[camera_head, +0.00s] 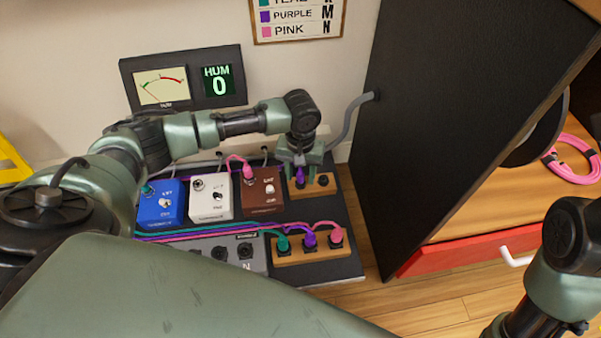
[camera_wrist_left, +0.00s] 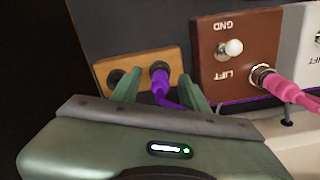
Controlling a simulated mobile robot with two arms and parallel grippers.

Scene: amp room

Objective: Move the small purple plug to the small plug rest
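The small purple plug (camera_wrist_left: 160,77) stands in one hole of the small wooden plug rest (camera_wrist_left: 148,60), with its purple cable bending toward the gripper. In the head view the plug (camera_head: 300,177) is in the left hole of the rest (camera_head: 323,191), partly under the gripper. The other hole holds nothing. My left gripper (camera_head: 300,160) is over the rest. In the left wrist view its green fingers (camera_wrist_left: 160,92) stand apart on either side of the plug, with gaps showing. My right arm shows at lower right in the head view; its gripper is out of view.
Blue (camera_head: 160,202), white (camera_head: 210,198) and brown (camera_head: 264,191) pedals stand left of the rest; a pink plug (camera_head: 249,176) is in the brown one. In front, a wooden block (camera_head: 318,255) holds teal, purple and pink plugs. A large black cabinet (camera_head: 440,120) stands close on the right.

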